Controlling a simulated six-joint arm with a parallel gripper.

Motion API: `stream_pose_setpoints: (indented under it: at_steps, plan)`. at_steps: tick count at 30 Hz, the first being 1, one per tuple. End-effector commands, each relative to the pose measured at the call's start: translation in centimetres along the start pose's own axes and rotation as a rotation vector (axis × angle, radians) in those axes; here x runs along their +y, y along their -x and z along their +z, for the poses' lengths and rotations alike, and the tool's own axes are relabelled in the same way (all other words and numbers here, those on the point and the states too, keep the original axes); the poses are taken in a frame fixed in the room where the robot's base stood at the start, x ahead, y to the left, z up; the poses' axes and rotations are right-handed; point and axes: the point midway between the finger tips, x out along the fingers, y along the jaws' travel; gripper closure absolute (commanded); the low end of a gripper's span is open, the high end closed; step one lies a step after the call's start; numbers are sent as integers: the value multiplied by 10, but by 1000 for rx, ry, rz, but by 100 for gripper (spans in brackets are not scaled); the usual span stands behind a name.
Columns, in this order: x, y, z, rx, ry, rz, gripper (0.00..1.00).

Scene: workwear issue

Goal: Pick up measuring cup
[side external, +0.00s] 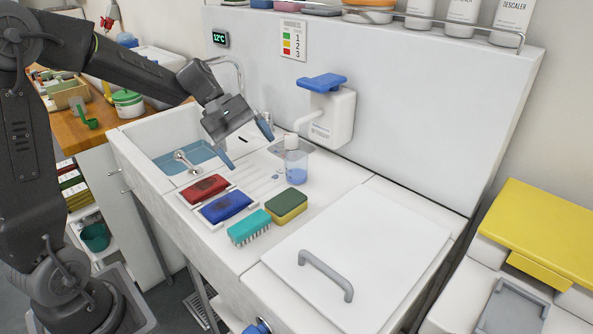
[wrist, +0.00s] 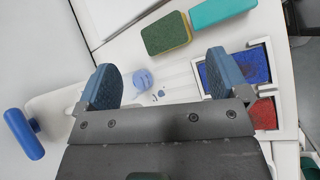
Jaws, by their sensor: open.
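No thing is plainly recognisable as the measuring cup. A small green scoop-like cup (side external: 88,120) lies on the wooden bench at the left in the side view. A clear vessel with blue liquid and a whitish top (side external: 296,168) stands upright on the white counter. In the wrist view a round pale-blue thing (wrist: 143,79), which looks like this vessel from above, shows between the fingers. My gripper (side external: 248,147) is open and empty, tilted down over the counter beside the sink, left of the vessel and apart from it. Its two blue fingers also show in the wrist view (wrist: 165,73).
A wall dispenser (side external: 328,113) hangs behind. The sink (side external: 160,137) is left; a white lid with a grey handle (side external: 328,274) is right.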

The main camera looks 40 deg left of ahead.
Motion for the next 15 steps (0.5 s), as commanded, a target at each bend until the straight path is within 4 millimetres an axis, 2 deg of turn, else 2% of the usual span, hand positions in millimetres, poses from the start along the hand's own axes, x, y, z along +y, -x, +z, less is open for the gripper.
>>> stream_pose_setpoints:
  at_steps: [1, 3, 9, 12, 15]
  plan:
    - [6, -2, -26, -52, 112, 39, 7]
    - [14, -2, -58, -125, 260, 101, 7]
    - [21, 0, -138, -301, 584, 260, 7]
    - [19, 1, -162, -354, 674, 311, 7]
    - [18, 1, -175, -381, 720, 338, 7]
